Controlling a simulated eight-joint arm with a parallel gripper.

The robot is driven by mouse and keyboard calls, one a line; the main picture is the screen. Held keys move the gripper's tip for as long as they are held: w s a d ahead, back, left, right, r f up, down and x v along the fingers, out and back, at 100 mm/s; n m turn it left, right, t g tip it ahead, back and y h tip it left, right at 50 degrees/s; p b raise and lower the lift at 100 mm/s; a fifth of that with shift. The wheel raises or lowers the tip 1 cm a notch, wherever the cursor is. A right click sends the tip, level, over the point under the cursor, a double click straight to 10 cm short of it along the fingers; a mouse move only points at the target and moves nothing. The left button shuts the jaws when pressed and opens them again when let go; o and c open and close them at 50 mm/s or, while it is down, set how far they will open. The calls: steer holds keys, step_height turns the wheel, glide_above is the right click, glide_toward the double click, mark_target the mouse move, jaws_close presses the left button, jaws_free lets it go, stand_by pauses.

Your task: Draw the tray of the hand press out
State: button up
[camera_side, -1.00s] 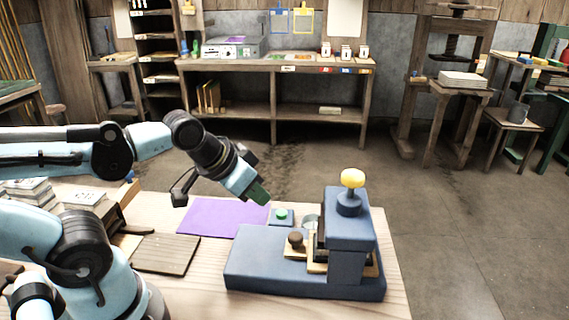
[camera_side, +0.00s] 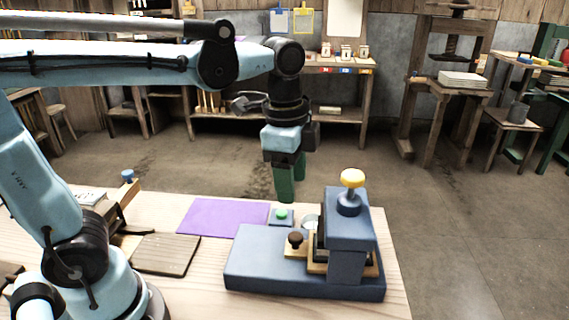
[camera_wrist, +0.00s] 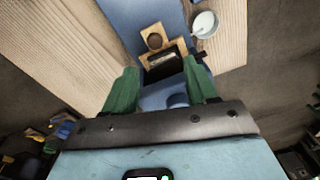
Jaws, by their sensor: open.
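A small block with a green button (camera_side: 281,213) and a pale round cup (camera_wrist: 204,24) are beside the press. A purple sheet (camera_side: 222,218) and a grey-brown slatted board (camera_side: 165,254) lie flat to the left. The bench's right edge is close behind the press.

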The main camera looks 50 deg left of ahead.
mark_target(295, 235)
steer(key=shift+m+g, duration=0.5)
steer(key=shift+m, duration=0.4)
steer(key=f, duration=0.7)
steer(key=d+f, duration=0.1)
steer(key=f, duration=0.3)
steer(key=shift+w+f, duration=0.2)
steer(key=shift+f, duration=0.05)
jaws_close()
